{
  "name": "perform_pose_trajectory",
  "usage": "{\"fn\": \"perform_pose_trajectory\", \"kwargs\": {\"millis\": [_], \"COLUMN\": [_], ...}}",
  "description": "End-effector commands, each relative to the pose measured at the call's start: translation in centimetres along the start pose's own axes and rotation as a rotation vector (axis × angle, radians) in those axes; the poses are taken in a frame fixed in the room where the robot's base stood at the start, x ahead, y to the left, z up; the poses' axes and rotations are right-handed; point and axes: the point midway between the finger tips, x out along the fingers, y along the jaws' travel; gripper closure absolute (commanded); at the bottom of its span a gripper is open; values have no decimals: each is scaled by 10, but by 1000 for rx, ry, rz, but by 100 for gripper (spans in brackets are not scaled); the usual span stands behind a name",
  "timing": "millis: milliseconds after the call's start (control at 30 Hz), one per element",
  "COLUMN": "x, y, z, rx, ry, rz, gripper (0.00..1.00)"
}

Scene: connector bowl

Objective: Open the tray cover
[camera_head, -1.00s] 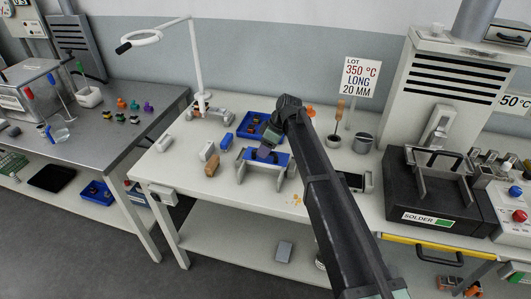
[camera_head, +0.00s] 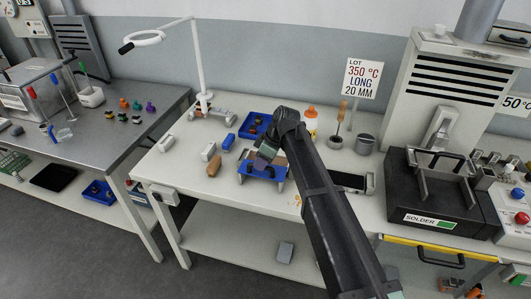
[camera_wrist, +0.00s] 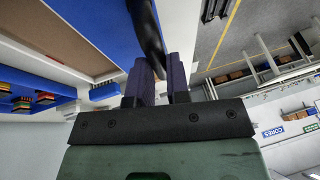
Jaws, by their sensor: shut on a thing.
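A blue tray-like fixture (camera_head: 258,178) with a brown panel stands on the white bench, with grey uprights at its sides. My gripper (camera_head: 265,160) is at this fixture, reaching down from my dark arm. In the wrist view my gripper (camera_wrist: 160,85) has its two purple fingers closed around a dark curved bar (camera_wrist: 148,30), which looks like a handle. The blue edge (camera_wrist: 90,30) and brown panel (camera_wrist: 45,35) fill the upper left of that view. The head view does not show the grip clearly, and where the bar joins the blue part is hard to tell.
A blue bin (camera_head: 250,123) with small parts sits behind the fixture. A tan block (camera_head: 221,165) and a white block (camera_head: 208,151) lie to its left. An orange-capped bottle (camera_head: 311,120) and a grey cup (camera_head: 364,143) stand behind my arm. The solder unit (camera_head: 432,210) is at right.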

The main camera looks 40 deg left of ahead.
Motion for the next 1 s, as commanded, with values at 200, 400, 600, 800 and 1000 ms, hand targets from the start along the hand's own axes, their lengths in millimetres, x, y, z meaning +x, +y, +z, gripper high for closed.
{"fn": "perform_pose_trajectory", "kwargs": {"millis": [200, 400, 600, 800, 1000], "x": [1, 1, 1, -3, -38], "y": [-5, -5, -5, -5, -7], "z": [1, 0, 0, 0, -4], "rx": [0, 0, 0, 0, 1], "ry": [-1, -1, -1, 0, -1], "rz": [0, 0, 0, 0, 0], "gripper": [100, 70, 58, 58, 58]}}
